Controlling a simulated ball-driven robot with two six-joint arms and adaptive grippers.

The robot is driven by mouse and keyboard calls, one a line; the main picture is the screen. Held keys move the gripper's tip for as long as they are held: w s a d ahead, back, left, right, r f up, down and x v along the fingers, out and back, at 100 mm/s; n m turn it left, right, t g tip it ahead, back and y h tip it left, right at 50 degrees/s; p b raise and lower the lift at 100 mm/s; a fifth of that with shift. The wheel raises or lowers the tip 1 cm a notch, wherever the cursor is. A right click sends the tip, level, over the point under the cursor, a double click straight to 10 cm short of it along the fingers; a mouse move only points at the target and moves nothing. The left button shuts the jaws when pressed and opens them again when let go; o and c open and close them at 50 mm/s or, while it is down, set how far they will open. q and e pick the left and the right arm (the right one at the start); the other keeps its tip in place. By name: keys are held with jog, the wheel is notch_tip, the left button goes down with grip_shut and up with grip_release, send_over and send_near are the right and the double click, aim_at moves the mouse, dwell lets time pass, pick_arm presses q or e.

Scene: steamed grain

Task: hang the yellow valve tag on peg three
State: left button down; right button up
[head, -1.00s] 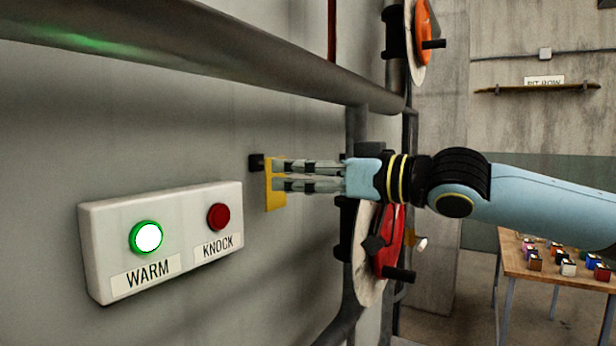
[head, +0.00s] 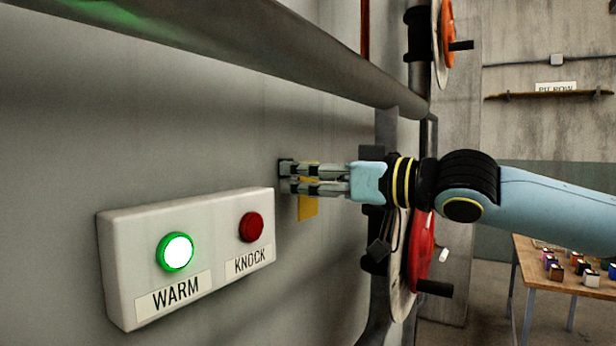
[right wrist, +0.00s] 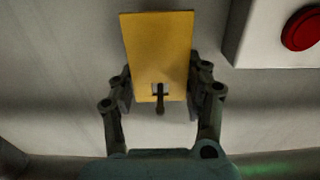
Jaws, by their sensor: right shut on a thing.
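The yellow valve tag (head: 308,208) is a flat plate close to the grey wall, right of the button box. My right gripper (head: 288,179) is shut on it, with its fingertips at the wall by a small black block (head: 285,166). In the right wrist view the tag (right wrist: 158,45) is between the two fingers (right wrist: 160,88). A small pale hole with a dark pin-like piece (right wrist: 160,105) shows at the tag's lower end. Whether the pin passes through the hole is unclear. No peg number is readable. My left gripper is not in view.
A white box (head: 120,240) has a lit WARM button (head: 175,252) and a red KNOCK button (head: 251,227). A thick pipe (head: 300,55) runs above. Red (head: 421,255) and orange (head: 447,35) wheels stand beyond my gripper. A table (head: 535,262) with small blocks is at right.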

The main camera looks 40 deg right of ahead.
jog(key=shift+c, duration=1)
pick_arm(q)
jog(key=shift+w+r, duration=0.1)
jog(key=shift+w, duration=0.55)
pick_arm(e)
jog(key=shift+c, duration=0.2)
jog(key=shift+c, duration=0.5)
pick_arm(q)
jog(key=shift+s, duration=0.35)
pick_arm(e)
jog(key=shift+c, duration=0.3)
jog(key=o, duration=1.4)
jog(key=c, duration=1.4)
jog(key=shift+c, duration=0.4)
pick_arm(q)
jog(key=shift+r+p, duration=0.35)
jog(key=shift+p, duration=0.05)
pick_arm(e)
jog(key=shift+r, duration=0.25)
